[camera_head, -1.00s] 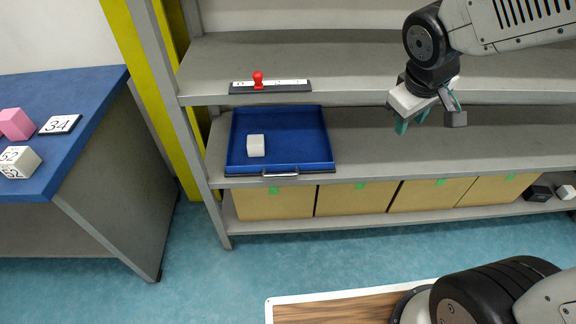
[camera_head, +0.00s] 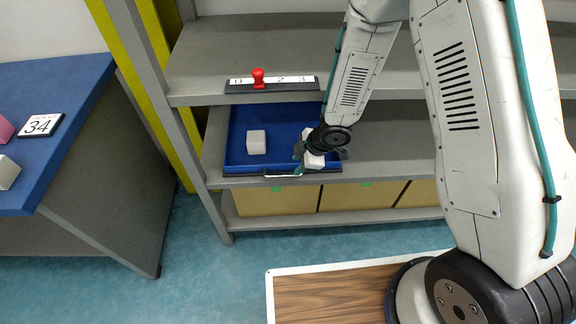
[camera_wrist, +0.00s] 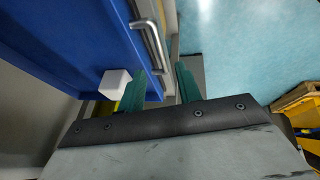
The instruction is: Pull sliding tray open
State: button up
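The blue sliding tray (camera_head: 237,136) sits on the middle shelf with a white cube (camera_head: 256,142) inside. Its metal handle (camera_head: 284,176) is on the front edge and shows large in the wrist view (camera_wrist: 154,48). My gripper (camera_head: 299,166) is at the right part of the tray's front edge, beside the handle. In the wrist view, my gripper's green fingers (camera_wrist: 163,85) are spread apart, one over the tray side and one on the outer side. The handle's near end lies between them. I see no finger touching the handle.
A slider strip with a red knob (camera_head: 258,79) is on the shelf edge above the tray. Cardboard boxes (camera_head: 275,200) stand on the shelf below. A blue-topped table (camera_head: 62,80) is at left.

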aim_at(286, 175)
jog(key=x, duration=0.8)
grip_shut()
